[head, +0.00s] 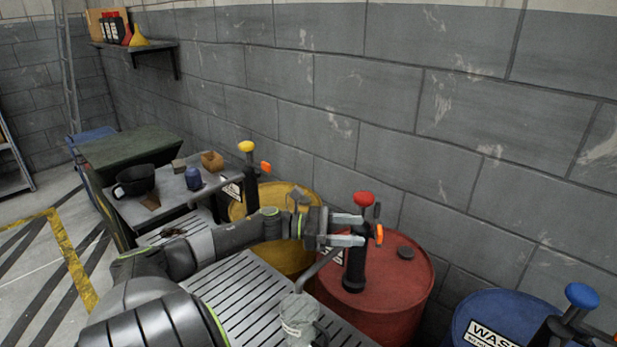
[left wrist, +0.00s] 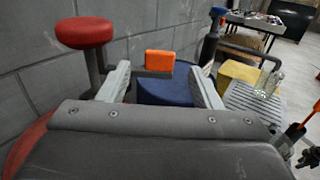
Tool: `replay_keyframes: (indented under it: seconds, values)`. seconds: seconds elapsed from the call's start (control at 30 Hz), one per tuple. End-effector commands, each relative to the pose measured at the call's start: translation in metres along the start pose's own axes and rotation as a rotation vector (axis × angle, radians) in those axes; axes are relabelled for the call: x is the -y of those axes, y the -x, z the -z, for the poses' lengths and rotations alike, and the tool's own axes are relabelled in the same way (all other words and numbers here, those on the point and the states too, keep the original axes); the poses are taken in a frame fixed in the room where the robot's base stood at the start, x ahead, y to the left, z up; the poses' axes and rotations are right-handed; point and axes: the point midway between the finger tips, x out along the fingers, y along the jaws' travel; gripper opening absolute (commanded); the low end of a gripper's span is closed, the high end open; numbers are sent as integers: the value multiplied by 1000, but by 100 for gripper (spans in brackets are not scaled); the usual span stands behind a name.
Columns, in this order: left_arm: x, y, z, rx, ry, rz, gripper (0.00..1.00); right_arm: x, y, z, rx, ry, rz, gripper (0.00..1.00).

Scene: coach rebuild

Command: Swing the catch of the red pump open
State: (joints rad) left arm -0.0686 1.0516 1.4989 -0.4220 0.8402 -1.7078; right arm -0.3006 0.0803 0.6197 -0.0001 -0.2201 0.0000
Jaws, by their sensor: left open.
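The red pump (head: 356,262) stands upright on the red drum (head: 407,288), with a red knob (head: 363,199) on top. Its orange catch (head: 379,235) sticks out on the right side of the pump head. My left gripper (head: 363,229) is open, its two fingers at the pump head below the knob. In the left wrist view the orange catch (left wrist: 160,60) shows between and beyond the open fingers (left wrist: 161,75), apart from both. The red knob (left wrist: 84,32) is left of them there. The pump body is mostly hidden in that view. My right gripper is not in view.
A yellow drum (head: 271,196) with a yellow-knobbed pump (head: 249,172) stands behind to the left. A blue drum (head: 487,309) with a blue-knobbed pump (head: 581,297) is at the right. A metal jug (head: 298,317) sits on the slatted grate (head: 237,293). The block wall is close behind.

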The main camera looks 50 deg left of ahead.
Motion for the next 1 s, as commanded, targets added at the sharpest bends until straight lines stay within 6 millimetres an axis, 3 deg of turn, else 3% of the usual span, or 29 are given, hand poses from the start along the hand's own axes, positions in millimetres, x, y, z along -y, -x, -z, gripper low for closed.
replay_keyframes:
  seconds: [0.3, 0.5, 0.7, 0.93, 1.0]
  values:
    - [0, 66, 1, -7, 3, -3, 58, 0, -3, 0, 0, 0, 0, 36]
    - [-1, 98, 1, -4, 2, -3, 58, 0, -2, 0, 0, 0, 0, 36]
    - [0, 109, 0, 0, 0, -1, 58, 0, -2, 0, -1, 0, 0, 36]
    - [0, 110, 0, 1, 0, -2, 58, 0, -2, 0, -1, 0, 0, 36]
    - [0, 110, 0, 1, 2, -2, 52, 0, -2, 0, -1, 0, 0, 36]
